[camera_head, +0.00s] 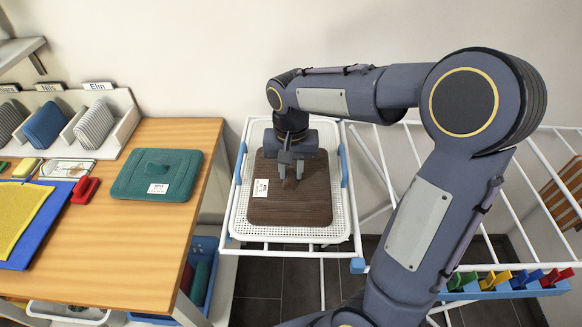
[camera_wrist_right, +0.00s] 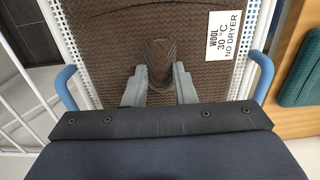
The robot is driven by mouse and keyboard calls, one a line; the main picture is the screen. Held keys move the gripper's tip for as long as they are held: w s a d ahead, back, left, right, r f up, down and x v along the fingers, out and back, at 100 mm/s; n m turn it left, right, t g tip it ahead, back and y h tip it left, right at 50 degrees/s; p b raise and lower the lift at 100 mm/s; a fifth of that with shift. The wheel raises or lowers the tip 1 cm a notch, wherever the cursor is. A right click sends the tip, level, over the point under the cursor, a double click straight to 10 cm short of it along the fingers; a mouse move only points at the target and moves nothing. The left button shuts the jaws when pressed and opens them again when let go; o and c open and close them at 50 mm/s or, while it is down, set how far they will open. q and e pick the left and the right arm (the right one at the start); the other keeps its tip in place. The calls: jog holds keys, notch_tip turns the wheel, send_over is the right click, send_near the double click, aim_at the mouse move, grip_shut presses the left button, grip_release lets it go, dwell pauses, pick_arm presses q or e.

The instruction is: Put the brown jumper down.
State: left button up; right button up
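The brown jumper (camera_head: 303,207) is a flat, folded, knitted block with a raised ridge in its middle. It lies over the white mesh tray (camera_head: 239,220) on the drying rack. The wrist view shows its brown knit (camera_wrist_right: 105,45) and a white label reading wool, 30 °C, no dryer (camera_wrist_right: 224,35). My right gripper (camera_head: 291,171) reaches down from above, and in the wrist view its two grey fingers (camera_wrist_right: 160,78) are closed on either side of the ridge. Whether the jumper's underside presses on the mesh is hidden. My left gripper is not in view.
A folded green garment (camera_head: 140,178) lies on the wooden table (camera_head: 110,245) at the left, beside blue and yellow cloths. Labelled slots with folded cloths stand behind. Coloured pegs (camera_head: 515,279) line the rack's front right. A blue crate (camera_head: 203,250) is below the table.

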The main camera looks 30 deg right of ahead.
aim_at(291, 171)
jog(key=o, duration=0.3)
jog(key=shift+r, duration=0.1)
notch_tip(291, 171, up, 12)
jog(key=s+a+f+n+t+y, duration=0.2)
jog(key=s+f, duration=0.2)
jog(key=s, duration=0.5)
jog(key=s+a+f+n+t+y, duration=0.1)
jog(key=s+a+f+n+t, duration=0.1)
jog(key=s, duration=0.7)
notch_tip(291, 171, down, 2)
jog(key=shift+a+f+n+t+y, duration=0.1)
jog(key=shift+a+n+t+y, duration=0.3)
jog(key=shift+t, duration=0.4)
